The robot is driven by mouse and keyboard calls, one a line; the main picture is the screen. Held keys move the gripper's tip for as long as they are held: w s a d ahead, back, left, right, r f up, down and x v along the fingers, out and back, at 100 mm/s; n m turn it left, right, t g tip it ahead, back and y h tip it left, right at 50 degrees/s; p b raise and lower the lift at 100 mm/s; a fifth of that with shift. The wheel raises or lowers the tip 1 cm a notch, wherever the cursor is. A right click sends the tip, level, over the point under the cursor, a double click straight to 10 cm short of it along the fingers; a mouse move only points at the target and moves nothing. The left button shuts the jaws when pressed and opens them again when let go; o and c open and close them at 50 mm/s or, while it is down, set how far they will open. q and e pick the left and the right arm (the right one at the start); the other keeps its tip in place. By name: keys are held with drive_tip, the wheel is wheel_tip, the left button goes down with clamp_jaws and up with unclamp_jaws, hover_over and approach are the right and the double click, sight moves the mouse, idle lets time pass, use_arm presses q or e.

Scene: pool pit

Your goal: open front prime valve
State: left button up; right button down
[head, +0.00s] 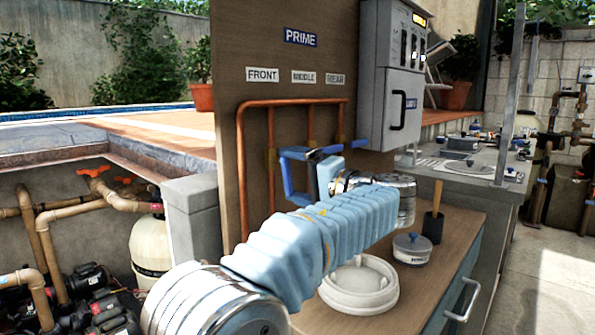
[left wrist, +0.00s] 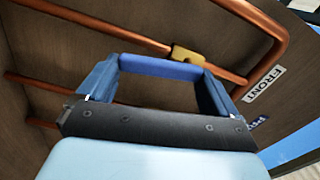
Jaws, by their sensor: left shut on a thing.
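The brown board carries a PRIME sign (head: 300,37) and a FRONT label (head: 262,75), which also shows in the left wrist view (left wrist: 264,83). Copper pipes run below the labels. My left gripper (head: 290,173) is at the front pipe, with its blue fingers toward the board. In the left wrist view the fingers (left wrist: 155,85) are shut on a blue bar, the front prime valve's handle (left wrist: 160,67). The handle lies beside the yellow brass valve body (left wrist: 185,53), roughly along the pipe. The fingers largely hide the handle in the head view. My right gripper is out of view.
A grey control box (head: 392,75) hangs on the board to the right. Below my arm, a wooden counter (head: 440,235) holds a white round lid (head: 358,285), a small lidded pot (head: 411,248) and a dark holder (head: 433,227). A pit with pipes (head: 60,210) lies left.

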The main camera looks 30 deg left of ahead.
use_arm(q)
drive_tip(key=shift+s+f+m+p, duration=0.1)
drive_tip(key=shift+s+m+p, duration=0.2)
drive_tip(key=shift+m, duration=0.8)
drive_tip(key=o, duration=1.2)
drive_tip(key=shift+c, duration=0.2)
drive_tip(key=shift+d, duration=0.1)
drive_tip(key=s+d, duration=0.2)
drive_tip(key=d, duration=1.1)
drive_tip(key=shift+d+b, duration=0.3)
drive_tip(key=shift+b, duration=0.15)
